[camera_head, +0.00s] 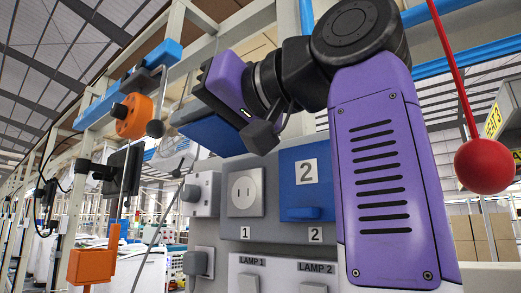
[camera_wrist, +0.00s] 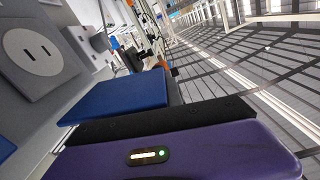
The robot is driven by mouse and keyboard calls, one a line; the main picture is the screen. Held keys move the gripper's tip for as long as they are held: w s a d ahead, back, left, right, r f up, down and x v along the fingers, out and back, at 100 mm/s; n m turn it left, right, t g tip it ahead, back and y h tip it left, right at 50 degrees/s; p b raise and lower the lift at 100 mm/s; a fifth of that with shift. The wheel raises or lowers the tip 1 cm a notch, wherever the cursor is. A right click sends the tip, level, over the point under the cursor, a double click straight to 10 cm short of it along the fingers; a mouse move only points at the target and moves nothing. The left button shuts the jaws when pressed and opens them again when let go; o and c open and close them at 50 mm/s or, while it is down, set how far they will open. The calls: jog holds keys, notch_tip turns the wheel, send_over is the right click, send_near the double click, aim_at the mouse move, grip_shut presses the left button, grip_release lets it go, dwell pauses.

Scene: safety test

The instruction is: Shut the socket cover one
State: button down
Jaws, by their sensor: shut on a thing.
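Socket one (camera_head: 245,192) is a white two-slot outlet on the grey panel, above the label "1". It is uncovered and also shows at the upper left of the wrist view (camera_wrist: 32,52). A blue plate, which looks like socket cover one (camera_head: 208,132), sticks out from the panel above the socket, in a raised position. It also shows in the wrist view (camera_wrist: 115,98). My gripper (camera_head: 258,137) is shut on this cover near its edge. The exact contact is partly hidden. Socket cover two (camera_head: 306,183), blue with a "2", lies flat against the panel to the right.
Below are switches labelled "LAMP 1" (camera_head: 251,280) and "LAMP 2" (camera_head: 313,283). A white socket (camera_head: 201,194) with a grey plug stands left of socket one. An orange device (camera_head: 134,115) is at the upper left. A red ball (camera_head: 485,166) hangs at the right.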

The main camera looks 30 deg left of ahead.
jog(key=shift+s+f+n+b, duration=0.25)
jog(key=shift+f+n+b, duration=0.05)
jog(key=shift+f+n, duration=0.65)
notch_tip(320, 180, down, 8)
jog(key=w+n+b, duration=0.1)
jog(key=n, duration=0.6)
jog(key=shift+w+n, duration=0.2)
jog(key=shift+n, duration=0.15)
jog(key=shift+f, duration=0.2)
jog(key=c, duration=1.5)
grip_release()
jog(key=shift+w+d, duration=0.1)
jog(key=shift+r, duration=0.15)
